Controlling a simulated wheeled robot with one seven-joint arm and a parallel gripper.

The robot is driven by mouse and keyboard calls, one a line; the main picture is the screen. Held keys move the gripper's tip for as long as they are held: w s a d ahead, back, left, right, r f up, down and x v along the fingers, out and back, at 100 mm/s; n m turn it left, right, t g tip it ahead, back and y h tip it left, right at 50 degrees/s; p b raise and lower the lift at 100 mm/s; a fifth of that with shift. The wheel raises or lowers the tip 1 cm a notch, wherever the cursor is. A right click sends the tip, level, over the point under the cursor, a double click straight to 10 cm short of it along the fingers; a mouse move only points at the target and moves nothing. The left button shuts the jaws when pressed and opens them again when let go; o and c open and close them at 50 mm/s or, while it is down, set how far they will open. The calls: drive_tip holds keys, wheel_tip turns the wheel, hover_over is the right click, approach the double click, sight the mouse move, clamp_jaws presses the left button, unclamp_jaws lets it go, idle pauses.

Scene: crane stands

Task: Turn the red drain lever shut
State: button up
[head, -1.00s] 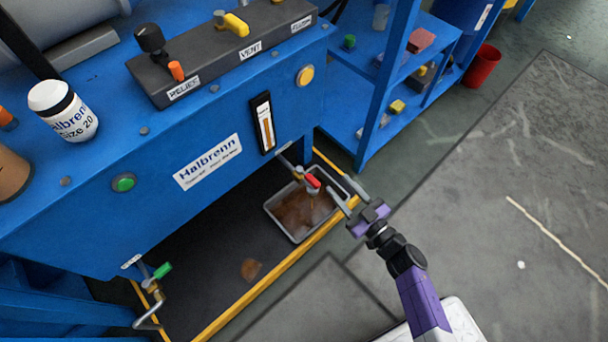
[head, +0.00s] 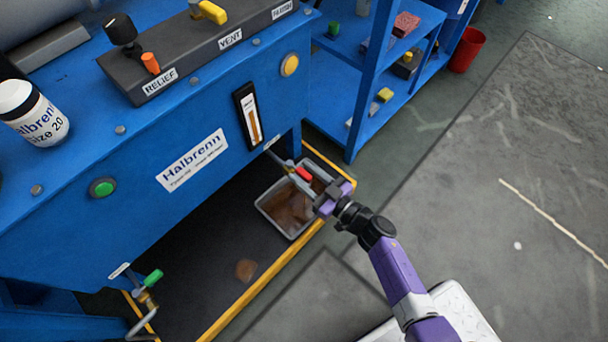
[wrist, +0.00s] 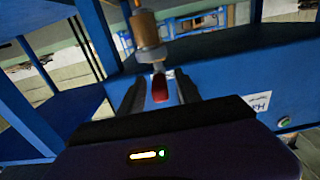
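The red drain lever (head: 303,173) sits on a small valve under the right end of the blue Halbrenn cabinet, above a grey drip tray (head: 262,212) holding brown liquid. In the wrist view the red lever (wrist: 160,87) lies between my two dark fingers, with the brass and grey valve body (wrist: 147,35) beyond it. My gripper (head: 303,180) is at the lever, its fingers apart on either side. In the wrist view my gripper (wrist: 160,92) shows gaps between each finger and the lever. The lever's far end is partly hidden in the head view.
A second valve with a green lever (head: 153,278) is at the lower left. A yellow-edged dark floor pan (head: 205,260) lies under the cabinet (head: 130,180). Blue shelves (head: 345,95) stand to the right, with a red bucket (head: 466,50) beyond. The grey floor at right is clear.

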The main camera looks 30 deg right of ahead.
clamp_jaws()
idle(1.4)
